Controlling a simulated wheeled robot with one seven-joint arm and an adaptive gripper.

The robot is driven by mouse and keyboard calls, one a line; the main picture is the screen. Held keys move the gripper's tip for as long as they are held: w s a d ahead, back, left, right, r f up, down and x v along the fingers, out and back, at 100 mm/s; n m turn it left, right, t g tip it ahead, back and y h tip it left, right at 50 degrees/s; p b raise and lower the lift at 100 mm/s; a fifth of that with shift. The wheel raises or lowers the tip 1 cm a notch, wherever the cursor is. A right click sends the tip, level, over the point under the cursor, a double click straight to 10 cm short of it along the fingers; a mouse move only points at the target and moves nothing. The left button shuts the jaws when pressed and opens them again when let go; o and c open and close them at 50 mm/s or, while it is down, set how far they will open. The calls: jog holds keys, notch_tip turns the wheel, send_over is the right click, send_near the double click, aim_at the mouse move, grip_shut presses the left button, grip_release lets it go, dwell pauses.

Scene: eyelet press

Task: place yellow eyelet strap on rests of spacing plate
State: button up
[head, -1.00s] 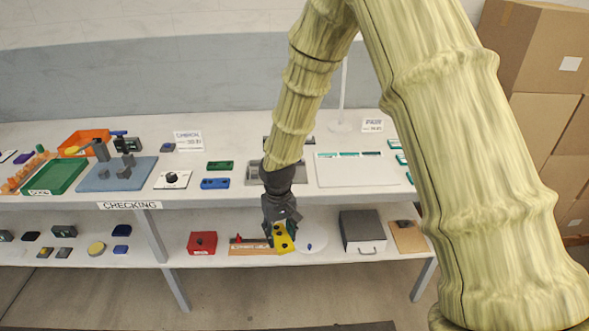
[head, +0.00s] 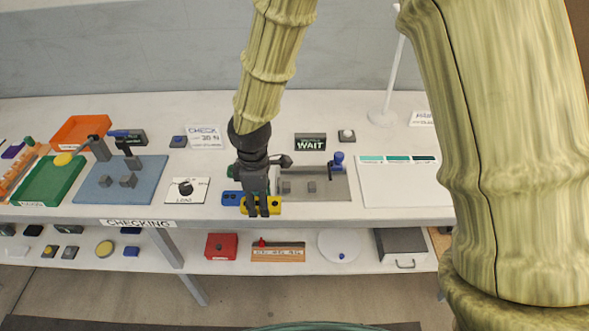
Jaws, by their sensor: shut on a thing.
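My gripper (head: 257,207) is shut on the yellow eyelet strap (head: 274,206), with its dark fingers pointing down. The strap appears at the upper table's front edge, just right of a blue strap (head: 231,197); its height above the table is unclear. The fingers hide part of the strap. A grey plate (head: 336,190) with two small grey blocks and a blue-knobbed part lies just right of the gripper. A blue plate (head: 93,190) with two grey blocks and a lever lies farther left. I cannot tell for certain which is the spacing plate.
A white card with a black knob (head: 186,189) lies left of the gripper. A WAIT sign (head: 310,142) stands behind the grey plate. A white board (head: 400,185) lies to the right. The lower shelf holds a red box (head: 220,246) and a grey box (head: 401,245).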

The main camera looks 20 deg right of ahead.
jog(key=w+d+p, duration=0.1)
jog(key=w+d, duration=0.1)
jog(key=d, duration=0.2)
jog(key=w+d+p, duration=0.2)
jog(key=w+d, duration=0.1)
jog(key=d, duration=0.1)
jog(key=w+d+f+p, duration=0.1)
jog(key=w+d+p, duration=0.1)
jog(key=w+d, duration=0.1)
jog(key=shift+w+d, duration=0.2)
jog(key=shift+d, duration=0.45)
jog(key=shift+w+d+f+p, duration=0.15)
jog(key=shift+d+p, duration=0.15)
jog(key=shift+f+p, duration=0.9)
jog(key=shift+f, duration=0.8)
jog(key=shift+f, duration=0.1)
jog(key=o, duration=0.9)
jog(key=shift+o, duration=0.2)
notch_tip(320, 180, up, 12)
jog(key=b, duration=0.4)
